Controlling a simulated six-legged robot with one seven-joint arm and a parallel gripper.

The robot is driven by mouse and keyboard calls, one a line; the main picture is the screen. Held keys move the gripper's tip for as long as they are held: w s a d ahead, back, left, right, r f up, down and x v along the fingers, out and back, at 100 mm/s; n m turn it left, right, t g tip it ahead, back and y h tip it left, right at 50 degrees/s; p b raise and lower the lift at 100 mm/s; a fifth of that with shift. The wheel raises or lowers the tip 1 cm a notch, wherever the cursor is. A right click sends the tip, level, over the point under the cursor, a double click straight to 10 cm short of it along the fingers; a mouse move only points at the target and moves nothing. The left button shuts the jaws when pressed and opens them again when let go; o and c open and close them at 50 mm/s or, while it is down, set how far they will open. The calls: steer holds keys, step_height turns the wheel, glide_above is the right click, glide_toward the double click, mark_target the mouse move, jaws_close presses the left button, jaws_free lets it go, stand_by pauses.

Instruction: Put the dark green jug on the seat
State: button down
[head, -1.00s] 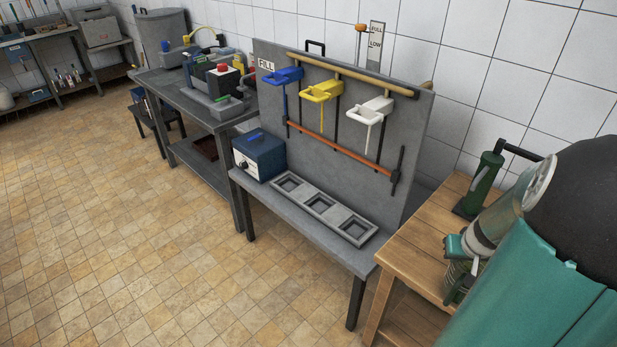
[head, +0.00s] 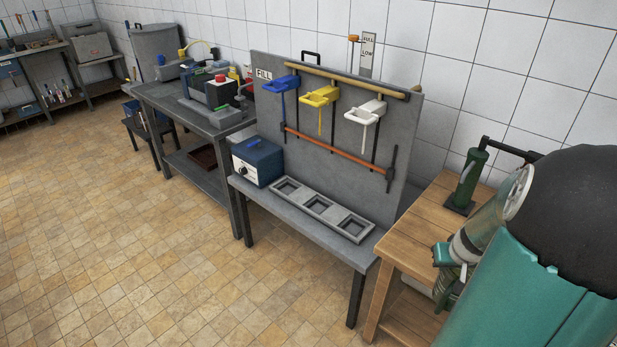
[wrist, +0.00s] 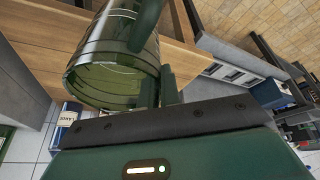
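The dark green jug (wrist: 112,72) is see-through ribbed glass and fills the upper left of the wrist view. Its handle (wrist: 146,28) runs down to my gripper (wrist: 160,90), whose fingers are closed around it. In the head view the jug (head: 446,288) is partly hidden behind my arm and shows at the right, in front of the wooden table (head: 420,230). A grey block (head: 365,228) with three empty square recesses lies on the grey bench; nothing is labelled as a seat.
A dark green upright pump-like tool (head: 468,180) stands on the wooden table. A blue box (head: 258,162) sits left of the recessed block. Blue, yellow (head: 320,97) and white holders stick out from the grey board above. The tiled floor at left is clear.

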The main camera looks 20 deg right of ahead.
steer(key=w+a+f+n, duration=0.2)
steer(key=w+a+f, duration=0.5)
steer(key=a, duration=0.6)
steer(key=w+a+f+n+y, duration=0.1)
steer(key=w+a+f+n, duration=0.1)
steer(key=w+a+f, duration=0.6)
steer(key=w+a+f+n+t+y, duration=0.1)
steer(key=w+a+f, duration=0.7)
steer(key=a, duration=0.9)
step_height(320, 180, down, 4)
steer(key=shift+a+r+n, duration=0.25)
steer(key=shift+a+n, duration=0.15)
steer(key=shift+w, duration=0.25)
